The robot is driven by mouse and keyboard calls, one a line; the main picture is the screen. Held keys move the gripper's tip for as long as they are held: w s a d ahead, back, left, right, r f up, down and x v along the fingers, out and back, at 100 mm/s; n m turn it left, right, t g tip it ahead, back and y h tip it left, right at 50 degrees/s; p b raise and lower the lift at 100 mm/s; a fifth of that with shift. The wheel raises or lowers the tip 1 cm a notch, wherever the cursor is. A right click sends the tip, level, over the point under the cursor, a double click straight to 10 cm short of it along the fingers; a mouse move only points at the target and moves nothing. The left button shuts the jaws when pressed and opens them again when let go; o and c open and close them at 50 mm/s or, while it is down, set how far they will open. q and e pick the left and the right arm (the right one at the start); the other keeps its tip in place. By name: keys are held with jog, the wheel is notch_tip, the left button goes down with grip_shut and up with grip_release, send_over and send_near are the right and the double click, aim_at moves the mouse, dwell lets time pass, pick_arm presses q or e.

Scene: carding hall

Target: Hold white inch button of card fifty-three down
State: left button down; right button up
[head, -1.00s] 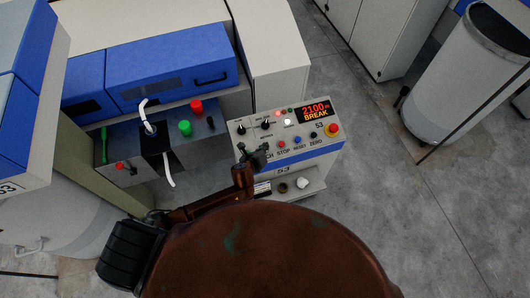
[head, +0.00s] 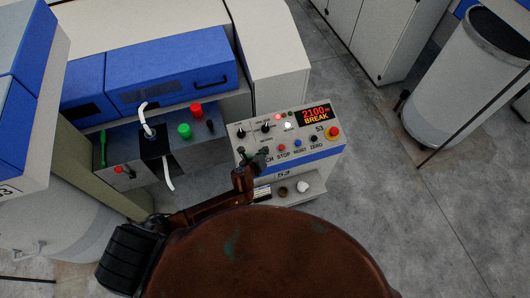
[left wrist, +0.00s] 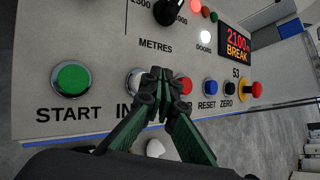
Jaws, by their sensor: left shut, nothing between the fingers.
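Card fifty-three's control panel (head: 325,147) faces me in the head view. In the left wrist view, the white inch button (left wrist: 132,80) sits between the green START button (left wrist: 72,79) and the red STOP button (left wrist: 184,84). My left gripper (left wrist: 160,84) is shut and empty. Its fingertips cover the right part of the inch button, much of its label and part of the STOP button. I cannot tell whether they touch the panel or whether the button is pressed. In the head view, my left gripper (head: 256,160) is at the panel's lower left. My right gripper is not in view.
Blue RESET (left wrist: 210,87), black ZERO (left wrist: 227,87) and a red emergency knob (left wrist: 257,89) line the row rightward. The display (head: 315,112) reads 2100 and BREAK. A lit white lamp (left wrist: 205,37) is above DOORS.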

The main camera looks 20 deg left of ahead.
pick_arm(q)
jog(key=shift+f, duration=0.1)
dwell(0.6)
jog(key=shift+w+f, duration=0.1)
jog(key=shift+f, duration=0.2)
jog(key=shift+a+f, duration=0.1)
jog(key=shift+f, duration=0.05)
dwell(0.3)
jog(key=shift+f+b, duration=0.35)
jog(key=shift+b, duration=0.05)
dwell(0.3)
dwell(1.1)
dwell(1.5)
jog(key=shift+r, duration=0.1)
jog(key=shift+r+p, duration=0.6)
jog(key=shift+p, duration=0.2)
jog(key=shift+r+p, duration=0.25)
jog(key=shift+p, duration=0.05)
